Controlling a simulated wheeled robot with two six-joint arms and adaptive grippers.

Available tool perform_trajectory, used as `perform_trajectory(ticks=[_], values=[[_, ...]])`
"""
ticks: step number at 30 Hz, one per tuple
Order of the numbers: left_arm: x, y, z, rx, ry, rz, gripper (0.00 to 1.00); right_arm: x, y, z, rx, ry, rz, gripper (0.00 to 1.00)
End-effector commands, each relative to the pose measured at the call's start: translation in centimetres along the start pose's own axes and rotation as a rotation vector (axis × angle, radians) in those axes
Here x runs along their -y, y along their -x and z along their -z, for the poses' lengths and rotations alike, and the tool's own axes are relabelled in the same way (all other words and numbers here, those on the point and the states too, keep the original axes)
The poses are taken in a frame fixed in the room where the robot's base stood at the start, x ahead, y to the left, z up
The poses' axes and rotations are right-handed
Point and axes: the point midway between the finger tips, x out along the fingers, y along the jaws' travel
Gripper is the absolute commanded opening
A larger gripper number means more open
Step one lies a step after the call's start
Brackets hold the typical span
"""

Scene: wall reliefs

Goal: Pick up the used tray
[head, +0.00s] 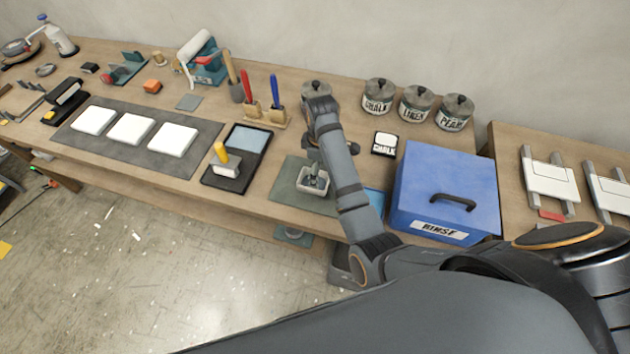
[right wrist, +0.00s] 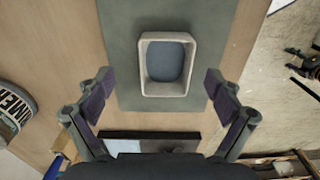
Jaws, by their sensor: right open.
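A small pale tray (head: 313,188) with a grey-blue floor sits on a dark green mat (head: 286,186) near the table's front edge. It also shows in the right wrist view (right wrist: 146,88), upright and apart from the fingers. My right gripper (head: 313,164) points down over the tray and partly covers it in the head view. In the right wrist view the gripper (right wrist: 158,84) is open and empty, with one finger on each side of the tray's near end. My left gripper is not in view.
A blue RINSE box (head: 425,185) with a black handle stands right of the mat. A black tray (head: 225,183) with a yellow-handled tool lies to the left.

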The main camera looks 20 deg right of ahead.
Motion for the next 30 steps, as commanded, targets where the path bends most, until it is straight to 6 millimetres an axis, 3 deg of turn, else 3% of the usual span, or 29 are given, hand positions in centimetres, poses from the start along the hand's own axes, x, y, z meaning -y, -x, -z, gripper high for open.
perform_trajectory(ticks=[4,7,12,20,30], values=[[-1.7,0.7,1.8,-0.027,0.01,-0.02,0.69,0.3,-0.7,0.0,0.002,0.0,0.004,0.92],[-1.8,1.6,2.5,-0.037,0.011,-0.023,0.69,0.6,-2.4,0.0,0.004,0.001,0.005,0.92],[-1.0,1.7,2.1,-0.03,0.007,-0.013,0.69,0.5,-4.9,0.0,0.003,0.001,0.001,0.92],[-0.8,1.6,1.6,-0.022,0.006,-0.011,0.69,0.5,-5.2,0.1,0.0,0.0,-0.001,0.91],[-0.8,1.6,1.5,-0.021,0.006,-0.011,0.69,0.5,-5.2,0.1,0.0,0.0,0.0,0.45]])
